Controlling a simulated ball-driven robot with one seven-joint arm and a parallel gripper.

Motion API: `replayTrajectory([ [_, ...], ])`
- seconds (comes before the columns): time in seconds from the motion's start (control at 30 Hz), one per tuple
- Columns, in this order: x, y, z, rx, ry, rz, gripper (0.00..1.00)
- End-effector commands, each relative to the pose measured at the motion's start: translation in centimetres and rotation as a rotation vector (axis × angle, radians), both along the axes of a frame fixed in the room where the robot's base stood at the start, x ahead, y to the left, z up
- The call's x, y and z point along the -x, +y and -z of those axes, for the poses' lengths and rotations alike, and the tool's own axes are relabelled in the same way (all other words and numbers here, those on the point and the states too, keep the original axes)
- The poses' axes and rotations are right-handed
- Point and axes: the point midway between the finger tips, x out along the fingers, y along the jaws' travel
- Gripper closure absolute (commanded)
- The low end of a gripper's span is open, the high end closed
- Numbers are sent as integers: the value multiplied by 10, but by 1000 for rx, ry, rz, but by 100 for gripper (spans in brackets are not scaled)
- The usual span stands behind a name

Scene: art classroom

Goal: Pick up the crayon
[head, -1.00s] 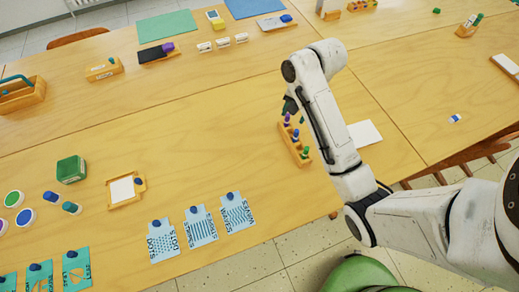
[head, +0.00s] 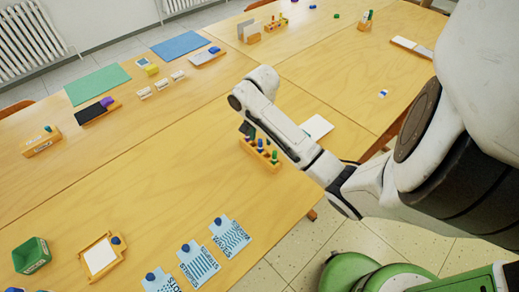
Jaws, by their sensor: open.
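A small wooden rack (head: 262,157) stands on the near table, holding several upright coloured pieces (head: 274,156) in blue, green and purple. They may be crayons, but they are too small to tell for sure. My gripper (head: 247,130) is a dark shape hanging below the end of my white arm, just above and behind the rack's far left end. Its jaws are open and appear empty. Its fingertips are mostly hidden, and I cannot tell whether they touch a piece.
A white sheet (head: 316,127) lies right of the arm. Blue pattern cards (head: 230,236), a framed white card (head: 99,256) and a green box (head: 31,254) line the near side. A green mat (head: 97,85) and blue mat (head: 180,45) lie at the back. The table's middle left is clear.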

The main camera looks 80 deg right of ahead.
Motion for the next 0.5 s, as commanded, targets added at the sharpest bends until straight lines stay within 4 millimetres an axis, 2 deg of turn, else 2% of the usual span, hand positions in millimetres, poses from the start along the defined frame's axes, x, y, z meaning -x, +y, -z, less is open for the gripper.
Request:
replayTrajectory([
  [0.17, -1, -4, 15, 0, 2, 0, 52],
  [0.4, -4, -7, 47, 1, 1, -1, 52],
  [0.5, -4, -7, 53, 0, -1, 0, 52],
])
